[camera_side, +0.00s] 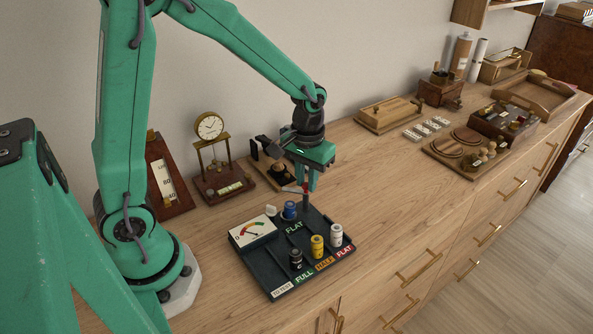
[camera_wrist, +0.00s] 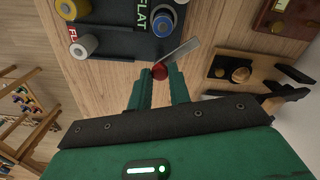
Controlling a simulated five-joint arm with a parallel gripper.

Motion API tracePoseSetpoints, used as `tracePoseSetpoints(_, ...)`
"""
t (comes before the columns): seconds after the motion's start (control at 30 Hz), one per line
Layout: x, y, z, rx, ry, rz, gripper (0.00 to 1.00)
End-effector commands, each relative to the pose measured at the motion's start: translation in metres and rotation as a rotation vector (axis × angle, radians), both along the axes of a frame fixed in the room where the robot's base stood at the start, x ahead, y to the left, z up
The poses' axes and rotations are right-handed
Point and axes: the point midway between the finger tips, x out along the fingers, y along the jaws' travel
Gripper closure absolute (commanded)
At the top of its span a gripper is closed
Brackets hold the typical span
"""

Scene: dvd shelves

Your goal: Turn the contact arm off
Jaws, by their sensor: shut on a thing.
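The dark battery tester board (camera_side: 264,262) lies on the wooden top, with a dial meter (camera_side: 252,231) at its left. The contact arm is a metal strip (camera_wrist: 182,51) with a red knob (camera_wrist: 159,71) at its end, seen in the wrist view. My gripper (camera_wrist: 160,80) is shut on the red knob, which sits between its fingertips. In the side view my gripper (camera_side: 306,187) is low at the back edge of the board. A blue battery (camera_side: 290,210) stands upright near the strip; whether they touch is unclear.
Black (camera_side: 296,259), yellow (camera_side: 317,246) and white (camera_side: 336,236) batteries stand along the board's front, by the FULL, HALF and FLAT labels. A clock (camera_side: 209,127) and a small wooden device (camera_side: 273,169) stand behind. Bare wood lies right of the board.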

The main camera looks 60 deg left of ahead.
Motion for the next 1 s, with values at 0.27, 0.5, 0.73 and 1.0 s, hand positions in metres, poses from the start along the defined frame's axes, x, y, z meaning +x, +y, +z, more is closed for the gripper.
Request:
tracePoseSetpoints(0.27,-0.0001,-0.0001,0.0003,0.000,0.000,-0.262,1.00)
tracePoseSetpoints(0.5,-0.0001,-0.0001,0.0003,0.000,0.000,-0.480,1.00)
tracePoseSetpoints(0.73,-0.0001,-0.0001,0.0003,0.000,0.000,-0.640,1.00)
tracePoseSetpoints(1.0,0.0000,-0.0001,0.0003,0.000,0.000,-0.730,1.00)
